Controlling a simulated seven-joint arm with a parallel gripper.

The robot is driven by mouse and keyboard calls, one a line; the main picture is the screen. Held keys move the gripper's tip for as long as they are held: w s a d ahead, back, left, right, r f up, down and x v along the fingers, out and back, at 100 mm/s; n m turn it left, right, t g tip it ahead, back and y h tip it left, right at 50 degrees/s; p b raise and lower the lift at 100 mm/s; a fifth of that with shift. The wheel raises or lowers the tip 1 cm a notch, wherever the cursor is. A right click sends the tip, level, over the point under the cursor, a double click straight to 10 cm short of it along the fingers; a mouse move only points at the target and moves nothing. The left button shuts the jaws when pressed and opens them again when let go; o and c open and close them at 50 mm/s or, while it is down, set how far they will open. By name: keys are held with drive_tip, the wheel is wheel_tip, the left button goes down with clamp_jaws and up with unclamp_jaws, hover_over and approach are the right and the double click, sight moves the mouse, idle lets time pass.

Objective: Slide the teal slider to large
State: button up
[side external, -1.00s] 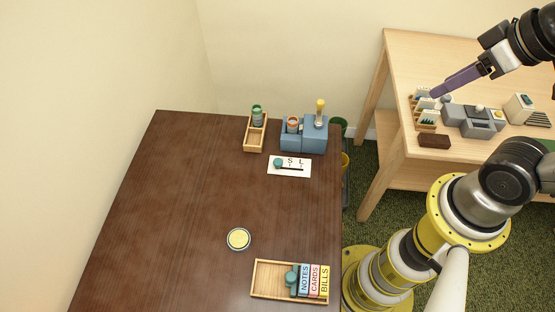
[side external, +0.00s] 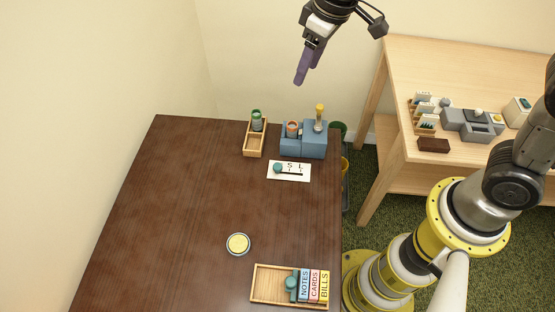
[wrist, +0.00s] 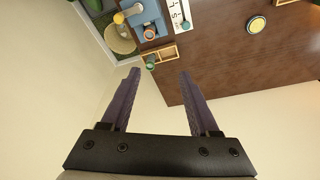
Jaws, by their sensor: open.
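The teal slider (side external: 278,168) is a round knob at the left end of a dark slot on a white plate (side external: 291,178) marked S and L. The plate lies on the dark brown table, and the knob is left of both letters. In the wrist view the knob (wrist: 186,25) and plate (wrist: 176,6) show at the top edge, partly cut off. My gripper (side external: 300,82), with purple fingers, is high above the table's far edge, well away from the plate. In the wrist view its fingers (wrist: 159,73) are apart with nothing between them.
Behind the plate stand a blue block unit (side external: 314,148) with upright pieces and a wooden tray (side external: 250,150) with a green-topped can. A yellow disc (side external: 238,244) and a tray of labelled cards (side external: 268,284) lie nearer. The table's left side is clear.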

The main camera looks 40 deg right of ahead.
drive_tip(key=w+a+f+n+g, duration=0.1)
drive_tip(key=w+a+f, duration=0.1)
drive_tip(key=a+f, duration=0.35)
drive_tip(key=g, duration=0.2)
approach(278, 166)
drive_tip(key=shift+n+h, duration=0.4)
drive_tip(key=f, duration=0.8)
drive_tip(key=shift+s+a, duration=0.15)
drive_tip(key=shift+a, duration=0.25)
clamp_jaws()
